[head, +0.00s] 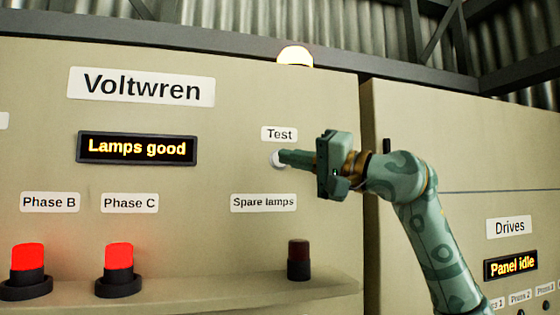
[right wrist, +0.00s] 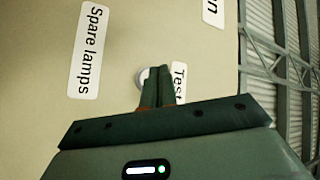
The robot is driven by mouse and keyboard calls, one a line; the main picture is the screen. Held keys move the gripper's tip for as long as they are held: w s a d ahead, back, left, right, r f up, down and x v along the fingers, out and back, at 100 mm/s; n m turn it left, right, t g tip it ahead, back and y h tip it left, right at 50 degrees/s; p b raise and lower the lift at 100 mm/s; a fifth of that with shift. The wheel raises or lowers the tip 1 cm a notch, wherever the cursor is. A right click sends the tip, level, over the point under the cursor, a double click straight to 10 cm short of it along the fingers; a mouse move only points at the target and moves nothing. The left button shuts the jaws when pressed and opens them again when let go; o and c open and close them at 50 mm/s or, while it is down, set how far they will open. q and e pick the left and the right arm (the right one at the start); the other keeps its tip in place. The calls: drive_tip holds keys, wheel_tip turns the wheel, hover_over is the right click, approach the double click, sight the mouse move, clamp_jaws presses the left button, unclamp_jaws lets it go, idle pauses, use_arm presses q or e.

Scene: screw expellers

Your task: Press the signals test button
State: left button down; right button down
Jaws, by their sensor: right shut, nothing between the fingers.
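The test button (head: 276,159) is a small round whitish button on the beige panel, just under the "Test" label (head: 279,134). My right gripper (head: 283,157) is shut and empty, with its fingertips at the button and partly covering it. In the right wrist view the shut fingers (right wrist: 158,72) overlap the button (right wrist: 142,78); whether it is pushed in cannot be told. The display (head: 137,149) reads "Lamps good". My left gripper is not in view.
Red lit lamps (head: 28,257) (head: 119,256) and a dark spare lamp (head: 299,256) stand on the ledge below. A glowing lamp (head: 295,56) sits on top of the cabinet. A second cabinet (head: 470,150) with a "Panel idle" display (head: 511,264) stands to the right.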

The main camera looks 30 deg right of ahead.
drive_tip(key=s, duration=0.2)
drive_tip(key=s+a+b, duration=0.1)
drive_tip(key=s, duration=0.1)
drive_tip(key=shift+s, duration=0.2)
idle(0.8)
